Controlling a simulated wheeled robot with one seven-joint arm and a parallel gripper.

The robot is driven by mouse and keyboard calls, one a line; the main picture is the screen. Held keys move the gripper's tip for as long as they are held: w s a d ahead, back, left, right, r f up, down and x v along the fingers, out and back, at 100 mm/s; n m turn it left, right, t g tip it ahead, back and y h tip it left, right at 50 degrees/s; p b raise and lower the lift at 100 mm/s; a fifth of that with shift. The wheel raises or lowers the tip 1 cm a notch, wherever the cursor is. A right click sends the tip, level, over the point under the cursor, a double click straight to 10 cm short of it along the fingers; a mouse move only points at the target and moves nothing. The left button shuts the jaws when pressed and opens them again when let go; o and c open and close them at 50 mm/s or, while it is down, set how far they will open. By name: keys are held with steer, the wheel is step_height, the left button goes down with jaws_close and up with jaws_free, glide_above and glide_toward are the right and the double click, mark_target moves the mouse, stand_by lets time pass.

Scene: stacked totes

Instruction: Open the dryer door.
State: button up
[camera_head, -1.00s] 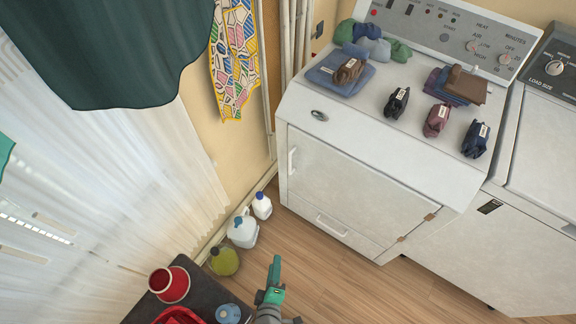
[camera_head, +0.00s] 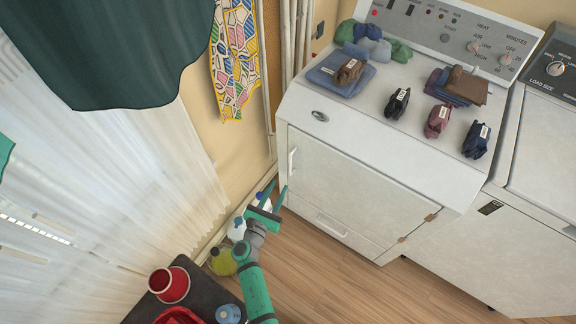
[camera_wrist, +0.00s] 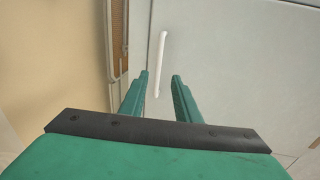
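The white dryer has a closed front door (camera_head: 350,190) with a small white vertical handle (camera_head: 292,161) near its left edge and hinges at its lower right. My green gripper (camera_head: 275,196) is in front of and below the handle, apart from it. In the wrist view the handle (camera_wrist: 157,62) stands upright ahead of my gripper (camera_wrist: 158,85). The two fingers are spread with a gap between them and nothing held. The handle's lower end shows in that gap, beyond the fingertips.
Folded clothes and several rolled garments (camera_head: 398,102) lie on the dryer top. A washer (camera_head: 545,170) stands to the right. Jugs (camera_head: 222,262) stand on the floor by the left wall, partly hidden by my arm. A dark table with a red pot (camera_head: 170,284) is at the lower left.

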mark_target(290, 163)
steer(key=x, duration=1.1)
steer(key=shift+r, duration=0.3)
steer(key=shift+w, duration=0.15)
steer(key=shift+c, duration=1)
jaws_close()
